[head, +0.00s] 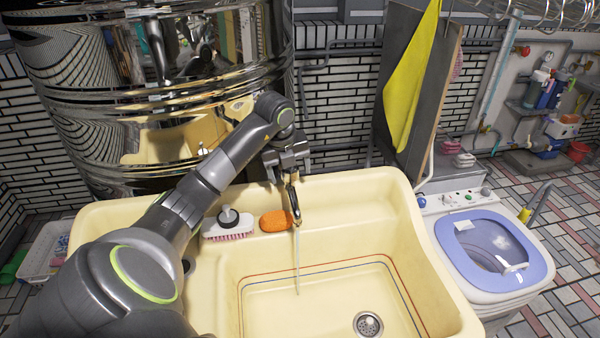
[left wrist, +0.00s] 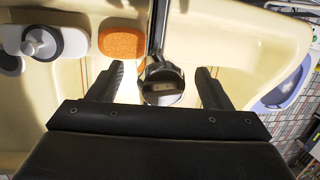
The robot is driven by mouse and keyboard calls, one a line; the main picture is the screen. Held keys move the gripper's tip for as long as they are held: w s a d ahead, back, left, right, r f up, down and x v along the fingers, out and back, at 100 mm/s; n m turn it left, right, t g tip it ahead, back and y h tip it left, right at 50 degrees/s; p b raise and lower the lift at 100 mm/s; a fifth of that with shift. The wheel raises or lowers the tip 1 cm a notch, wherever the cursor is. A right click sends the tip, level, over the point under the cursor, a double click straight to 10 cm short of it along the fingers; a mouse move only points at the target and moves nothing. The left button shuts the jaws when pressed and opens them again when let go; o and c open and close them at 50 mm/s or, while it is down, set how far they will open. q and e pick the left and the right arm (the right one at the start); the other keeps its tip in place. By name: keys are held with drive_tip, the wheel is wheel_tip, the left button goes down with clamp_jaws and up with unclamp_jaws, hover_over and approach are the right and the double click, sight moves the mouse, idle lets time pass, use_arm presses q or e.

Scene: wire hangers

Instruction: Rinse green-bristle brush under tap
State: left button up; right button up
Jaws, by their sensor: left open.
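My left gripper (head: 288,172) is open, with its fingers on either side of the metal tap (head: 293,200). In the left wrist view the tap's round top (left wrist: 162,88) sits between the two open fingers (left wrist: 160,85); I cannot tell if they touch it. A thin stream of water (head: 297,262) falls from the tap into the cream sink (head: 350,215). A white brush with a dark knob (head: 229,222) lies on the sink's rim, left of the tap; its visible bristles look pink. It also shows in the left wrist view (left wrist: 42,42). I see no clearly green bristles. My right gripper is not in view.
An orange sponge (head: 275,221) lies between the brush and the tap. A shiny metal tank (head: 90,70) stands behind my left arm. A yellow cloth (head: 410,75) hangs at the back, and a washing machine (head: 455,222) stands right of the sink. The basin is empty around its drain (head: 368,323).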

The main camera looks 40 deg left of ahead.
use_arm(q)
drive_tip(key=b+v, duration=0.1)
drive_tip(key=v, duration=0.5)
drive_tip(key=shift+w, duration=0.1)
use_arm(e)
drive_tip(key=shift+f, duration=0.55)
use_arm(q)
drive_tip(key=p+v, duration=0.2)
drive_tip(key=v, duration=0.2)
drive_tip(key=shift+d+r+p, duration=0.1)
drive_tip(key=shift+p, duration=0.2)
use_arm(e)
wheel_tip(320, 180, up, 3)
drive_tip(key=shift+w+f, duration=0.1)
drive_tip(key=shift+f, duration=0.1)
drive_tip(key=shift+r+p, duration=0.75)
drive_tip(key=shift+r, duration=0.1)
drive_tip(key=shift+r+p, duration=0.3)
drive_tip(key=shift+p, duration=0.05)
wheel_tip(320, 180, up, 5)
drive_tip(key=p, duration=0.5)
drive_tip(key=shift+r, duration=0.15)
use_arm(q)
drive_tip(key=v, duration=0.8)
drive_tip(key=shift+s+r, duration=0.2)
drive_tip(key=shift+r, duration=0.1)
